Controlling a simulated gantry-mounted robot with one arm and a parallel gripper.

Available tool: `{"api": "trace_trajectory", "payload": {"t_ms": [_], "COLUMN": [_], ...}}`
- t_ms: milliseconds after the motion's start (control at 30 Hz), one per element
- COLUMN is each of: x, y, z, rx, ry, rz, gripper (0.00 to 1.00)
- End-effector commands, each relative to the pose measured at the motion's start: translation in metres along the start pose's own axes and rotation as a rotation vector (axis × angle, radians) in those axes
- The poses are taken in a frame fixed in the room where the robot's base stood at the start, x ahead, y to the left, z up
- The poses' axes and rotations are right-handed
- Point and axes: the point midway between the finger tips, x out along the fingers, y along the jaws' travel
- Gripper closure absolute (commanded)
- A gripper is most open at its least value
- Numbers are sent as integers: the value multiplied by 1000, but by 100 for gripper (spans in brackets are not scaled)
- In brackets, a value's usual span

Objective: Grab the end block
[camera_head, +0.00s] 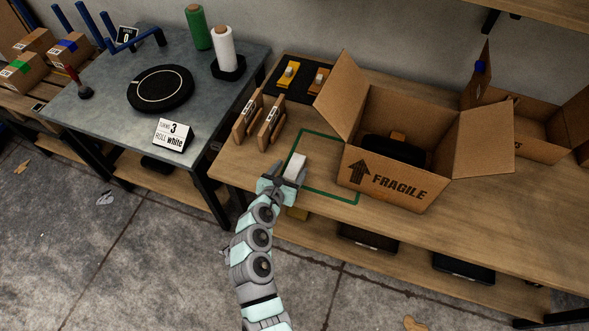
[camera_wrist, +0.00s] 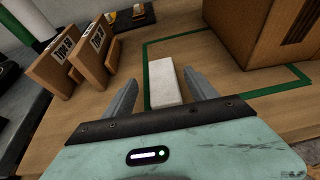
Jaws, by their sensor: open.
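A small white block (camera_head: 296,163) lies on the wooden bench, by the left side of a green outlined rectangle (camera_head: 335,198). It also shows in the wrist view (camera_wrist: 166,84), lying between my two grey fingers. My gripper (camera_head: 291,174) is open, with one finger on each side of the white block. In the wrist view my gripper (camera_wrist: 156,72) shows gaps between the block and the fingers. The block's near end is hidden behind my gripper's body. I see no marking that names an end block.
An open cardboard box (camera_head: 386,182) marked FRAGILE stands to the right, with dark content inside. Two upright brown packs (camera_head: 258,118) stand to the left. A dark mat (camera_head: 304,83) with orange items lies behind. A grey table (camera_head: 110,112) stands further left.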

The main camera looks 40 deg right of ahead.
Motion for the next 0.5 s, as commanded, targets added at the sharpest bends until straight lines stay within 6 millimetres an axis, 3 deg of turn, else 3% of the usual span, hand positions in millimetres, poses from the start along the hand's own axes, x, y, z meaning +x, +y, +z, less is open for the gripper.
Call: {"api": "trace_trajectory", "payload": {"t_ms": [233,500], "x": [32,38], "y": [-4,-3], "z": [-4,-2], "rx": [1,0], "ry": [0,-1], "rz": [0,2], "gripper": [34,34]}}
